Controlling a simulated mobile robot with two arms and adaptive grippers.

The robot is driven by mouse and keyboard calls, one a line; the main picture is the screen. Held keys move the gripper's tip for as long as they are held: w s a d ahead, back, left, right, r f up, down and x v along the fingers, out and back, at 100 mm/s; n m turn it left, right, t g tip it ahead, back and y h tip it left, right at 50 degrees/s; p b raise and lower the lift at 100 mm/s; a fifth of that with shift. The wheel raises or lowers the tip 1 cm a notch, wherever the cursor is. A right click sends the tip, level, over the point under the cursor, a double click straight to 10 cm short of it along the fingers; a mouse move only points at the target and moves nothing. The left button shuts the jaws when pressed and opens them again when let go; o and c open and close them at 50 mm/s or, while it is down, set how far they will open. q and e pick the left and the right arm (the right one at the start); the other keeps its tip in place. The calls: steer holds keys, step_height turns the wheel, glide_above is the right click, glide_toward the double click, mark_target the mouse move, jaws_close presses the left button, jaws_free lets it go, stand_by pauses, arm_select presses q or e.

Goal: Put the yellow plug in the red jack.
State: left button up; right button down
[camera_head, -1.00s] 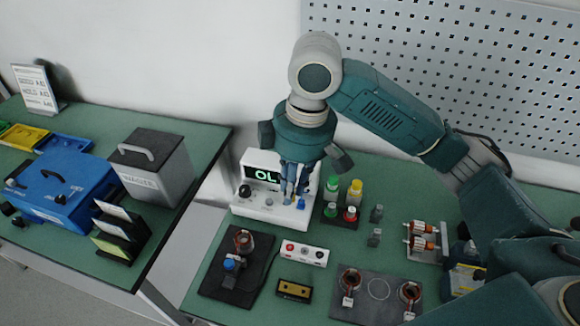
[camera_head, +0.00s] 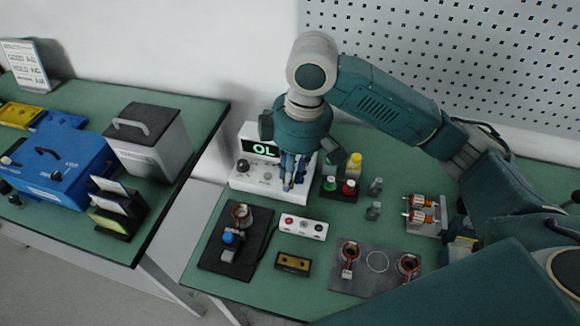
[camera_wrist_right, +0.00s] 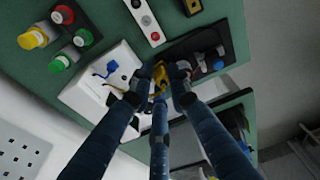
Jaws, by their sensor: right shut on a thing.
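My right gripper (camera_head: 289,182) points down over the front of the white meter (camera_head: 248,178), whose display reads "OL". In the right wrist view its fingers (camera_wrist_right: 160,90) are shut on a yellow plug (camera_wrist_right: 159,74), which they partly hide. A blue plug (camera_wrist_right: 108,69) on the meter is beside the fingers. A small white box (camera_head: 303,227) in front of the meter carries a row of jacks, including a red jack (camera_head: 290,222); the box also shows in the wrist view (camera_wrist_right: 146,18). I cannot tell whether the yellow plug touches the meter. My left gripper is out of view.
Coloured capped posts (camera_head: 349,188) stand right of the meter. A dark mat (camera_head: 222,262) with a coil, a yellow-black block (camera_head: 293,263) and a grey plate (camera_head: 352,285) with coils lie nearer. A blue case (camera_head: 60,165) is on the left bench.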

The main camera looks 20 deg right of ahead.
steer(key=shift+d+f+b, duration=0.1)
steer(key=shift+f+b, duration=1.35)
steer(key=shift+f, duration=5.4)
steer(key=shift+f+p, duration=0.1)
steer(key=shift+p, duration=0.5)
steer(key=shift+f+p, duration=0.1)
steer(key=shift+p, duration=0.35)
steer(key=shift+f+p, duration=0.4)
steer(key=shift+f, duration=0.05)
steer(key=shift+f+p, duration=0.1)
steer(key=shift+p, duration=0.4)
steer(key=shift+f, duration=0.15)
